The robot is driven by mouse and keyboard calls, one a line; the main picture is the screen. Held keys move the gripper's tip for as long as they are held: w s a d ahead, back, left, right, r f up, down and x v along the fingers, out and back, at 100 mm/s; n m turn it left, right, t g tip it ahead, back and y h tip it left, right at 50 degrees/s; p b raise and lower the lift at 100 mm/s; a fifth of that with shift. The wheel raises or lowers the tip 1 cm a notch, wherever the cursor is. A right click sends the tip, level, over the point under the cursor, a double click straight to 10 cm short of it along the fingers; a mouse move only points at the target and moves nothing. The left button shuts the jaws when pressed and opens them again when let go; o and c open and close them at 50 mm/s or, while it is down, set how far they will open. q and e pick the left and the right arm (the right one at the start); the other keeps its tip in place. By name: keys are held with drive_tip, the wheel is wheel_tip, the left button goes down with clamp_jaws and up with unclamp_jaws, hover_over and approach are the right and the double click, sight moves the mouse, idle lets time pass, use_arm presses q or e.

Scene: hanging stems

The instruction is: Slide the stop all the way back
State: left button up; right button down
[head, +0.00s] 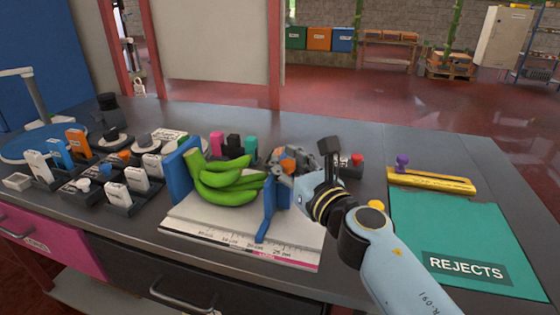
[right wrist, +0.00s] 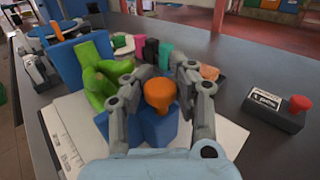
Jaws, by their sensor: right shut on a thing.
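A white measuring board (head: 190,225) with a printed scale along its front edge lies on the dark bench. A green banana bunch (head: 225,182) rests on it, between a blue upright plate (head: 182,170) on the left and the blue sliding stop (head: 268,205) on the right. The banana tips are close to the stop; I cannot tell whether they touch. The stop carries an orange knob (right wrist: 160,92). My right gripper (right wrist: 158,84) is shut on this knob, one finger on each side. The stop's blue body (right wrist: 155,128) shows below the knob. My left gripper is not in view.
Right of the board are a red-button box (right wrist: 285,112), a yellow bar with a purple knob (head: 432,180) and a green REJECTS mat (head: 465,235). Several small devices (head: 115,185) crowd the left. Pink, black and green blocks (head: 233,145) stand behind the board.

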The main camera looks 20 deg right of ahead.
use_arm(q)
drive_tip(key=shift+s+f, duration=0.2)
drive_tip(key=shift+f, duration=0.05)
use_arm(e)
drive_tip(key=s+d, duration=0.4)
drive_tip(key=d, duration=0.2)
drive_tip(key=shift+f, duration=0.3)
drive_tip(key=shift+s, duration=0.15)
drive_tip(key=c, duration=1.5)
unclamp_jaws()
drive_tip(key=o, duration=0.4)
drive_tip(key=shift+s+a+r, duration=0.1)
drive_tip(key=shift+s+r, duration=0.15)
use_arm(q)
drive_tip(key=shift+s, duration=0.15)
use_arm(e)
drive_tip(key=shift+o, duration=0.3)
drive_tip(key=shift+w, duration=0.15)
drive_tip(key=s+d, duration=0.2)
drive_tip(key=s, duration=0.9)
drive_tip(key=shift+s+d, duration=0.2)
drive_tip(key=shift+s, duration=0.15)
